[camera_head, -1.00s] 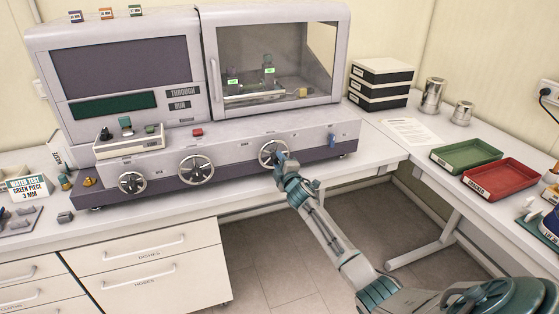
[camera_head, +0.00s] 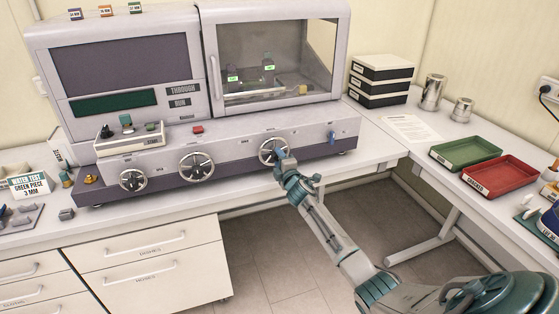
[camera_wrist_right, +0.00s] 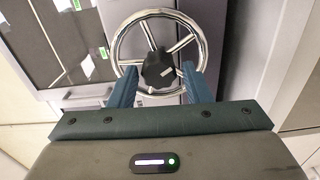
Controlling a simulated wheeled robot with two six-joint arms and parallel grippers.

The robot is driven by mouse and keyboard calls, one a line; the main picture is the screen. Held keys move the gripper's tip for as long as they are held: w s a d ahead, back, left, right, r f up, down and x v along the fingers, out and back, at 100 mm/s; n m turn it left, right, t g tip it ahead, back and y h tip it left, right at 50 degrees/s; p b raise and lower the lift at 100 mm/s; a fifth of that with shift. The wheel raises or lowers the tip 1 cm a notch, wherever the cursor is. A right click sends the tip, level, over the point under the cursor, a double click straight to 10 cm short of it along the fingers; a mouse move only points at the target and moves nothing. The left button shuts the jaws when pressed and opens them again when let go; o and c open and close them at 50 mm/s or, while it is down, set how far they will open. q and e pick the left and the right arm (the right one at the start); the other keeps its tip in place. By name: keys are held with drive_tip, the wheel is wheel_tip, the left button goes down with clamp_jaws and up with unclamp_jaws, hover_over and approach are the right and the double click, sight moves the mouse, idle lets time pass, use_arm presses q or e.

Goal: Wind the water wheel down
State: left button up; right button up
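Three silver handwheels sit along the front of the grey test machine (camera_head: 235,143): a left one (camera_head: 133,180), a middle one (camera_head: 196,166) and a right one (camera_head: 273,150). I cannot read which is labelled water. My right gripper (camera_head: 284,160) is at the lower edge of the right wheel. In the right wrist view, its two blue fingers (camera_wrist_right: 160,88) stand apart, in front of the lower part of that wheel (camera_wrist_right: 201,45), with its dark hub beyond and between them. Nothing is clamped between them. My left gripper is not in view.
A glazed chamber (camera_head: 275,60) with small green-lit labels inside is above the right wheel. A small control box (camera_head: 130,137) and a red button (camera_head: 198,129) sit on the ledge. Green (camera_head: 466,153) and red (camera_head: 500,178) trays lie on the right bench. The floor gap below is open.

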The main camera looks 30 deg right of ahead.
drive_tip(key=shift+o, duration=0.6)
drive_tip(key=b+v, duration=0.2)
drive_tip(key=v, duration=0.9)
drive_tip(key=shift+a, duration=0.1)
